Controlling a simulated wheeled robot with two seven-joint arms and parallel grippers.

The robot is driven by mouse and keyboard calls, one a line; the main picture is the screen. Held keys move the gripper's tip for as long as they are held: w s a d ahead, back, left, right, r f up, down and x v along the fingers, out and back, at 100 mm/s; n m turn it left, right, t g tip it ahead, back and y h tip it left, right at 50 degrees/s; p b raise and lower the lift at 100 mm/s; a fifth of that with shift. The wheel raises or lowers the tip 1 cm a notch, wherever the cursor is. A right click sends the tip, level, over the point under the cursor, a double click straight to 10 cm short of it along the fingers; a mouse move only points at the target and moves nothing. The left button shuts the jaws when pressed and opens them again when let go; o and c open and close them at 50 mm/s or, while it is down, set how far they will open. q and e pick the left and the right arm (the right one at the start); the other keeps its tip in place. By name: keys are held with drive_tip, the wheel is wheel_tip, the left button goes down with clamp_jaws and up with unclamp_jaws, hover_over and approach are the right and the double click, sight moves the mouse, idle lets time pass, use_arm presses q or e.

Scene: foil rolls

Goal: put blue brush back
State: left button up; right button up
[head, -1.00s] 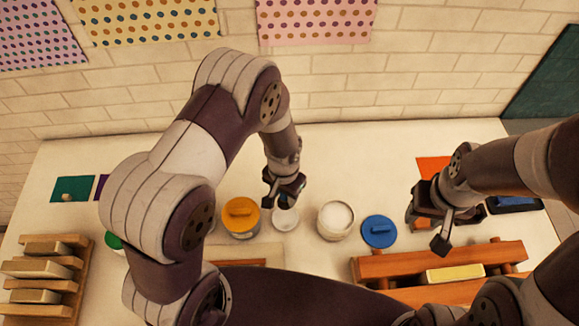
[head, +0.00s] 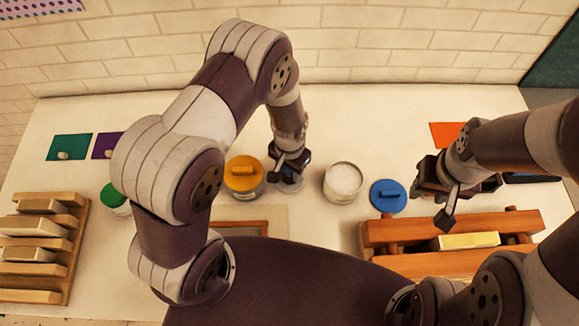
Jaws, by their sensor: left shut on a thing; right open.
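My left gripper (head: 289,163) is at the middle of the table, over a small pale jar (head: 290,186). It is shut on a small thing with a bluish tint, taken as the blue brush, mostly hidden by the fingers. I cannot tell whether its lower end is inside the jar. My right gripper (head: 447,200) is open and empty, above the back edge of the wooden rack at the right.
A yellow-lidded pot (head: 244,174) stands just left of the jar. An open pot with white contents (head: 344,181) and a blue lid (head: 388,195) are to its right. Wooden racks (head: 510,222) (head: 75,225) stand right and left.

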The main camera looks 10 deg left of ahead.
idle(0.3)
use_arm(q)
drive_tip(key=shift+f+b, duration=0.45)
drive_tip(key=shift+f, duration=0.15)
idle(0.4)
drive_tip(key=o, duration=1.7)
wheel_tip(320, 180, up, 9)
drive_tip(key=p, duration=0.8)
drive_tip(key=shift+r, duration=0.1)
